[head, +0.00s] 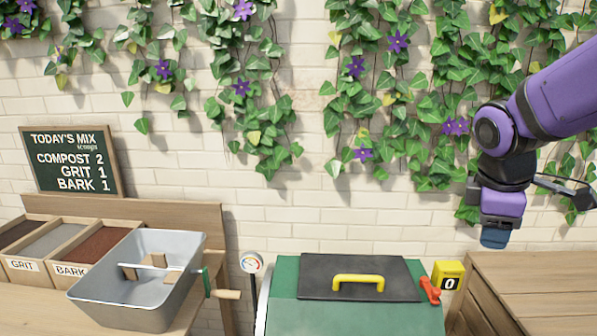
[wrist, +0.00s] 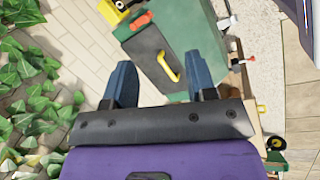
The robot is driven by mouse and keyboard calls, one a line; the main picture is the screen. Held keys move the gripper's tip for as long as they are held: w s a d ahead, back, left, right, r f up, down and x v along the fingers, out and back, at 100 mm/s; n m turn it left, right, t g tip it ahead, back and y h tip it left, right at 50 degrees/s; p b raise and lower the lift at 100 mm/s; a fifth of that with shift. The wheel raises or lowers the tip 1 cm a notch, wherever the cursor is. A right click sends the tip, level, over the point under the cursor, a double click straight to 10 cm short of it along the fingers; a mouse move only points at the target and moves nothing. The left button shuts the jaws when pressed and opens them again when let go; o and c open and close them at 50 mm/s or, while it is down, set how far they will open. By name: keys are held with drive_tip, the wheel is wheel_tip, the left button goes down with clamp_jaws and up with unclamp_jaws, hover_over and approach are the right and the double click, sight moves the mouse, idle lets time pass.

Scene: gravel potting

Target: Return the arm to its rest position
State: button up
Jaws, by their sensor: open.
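My gripper (head: 495,236) hangs from the purple arm at the right of the head view, pointing down in front of the ivy wall. It is above and to the right of the green box, apart from everything. In the wrist view the two blue fingers of my gripper (wrist: 162,76) are spread apart with nothing held between them.
A green box (head: 283,300) with a dark lid (head: 320,275) and yellow handle stands below. A grey metal tub (head: 125,310) and labelled bins (head: 28,281) sit on the left bench. A yellow counter (head: 447,276) stands near a wooden surface (head: 540,285). A chalkboard (head: 70,160) stands behind.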

drive_tip(key=s+r+m+t+y, duration=0.1)
drive_tip(key=s+r+m, duration=0.1)
drive_tip(key=s+m, duration=0.4)
drive_tip(key=s+a+r+m+t+y, duration=0.1)
drive_tip(key=s+r+m, duration=0.2)
drive_tip(key=s+m, duration=0.3)
drive_tip(key=shift+s+a+r+t+y, duration=0.2)
drive_tip(key=shift+s+a+t+y, duration=0.05)
drive_tip(key=shift+s+t+y, duration=0.2)
idle(1.2)
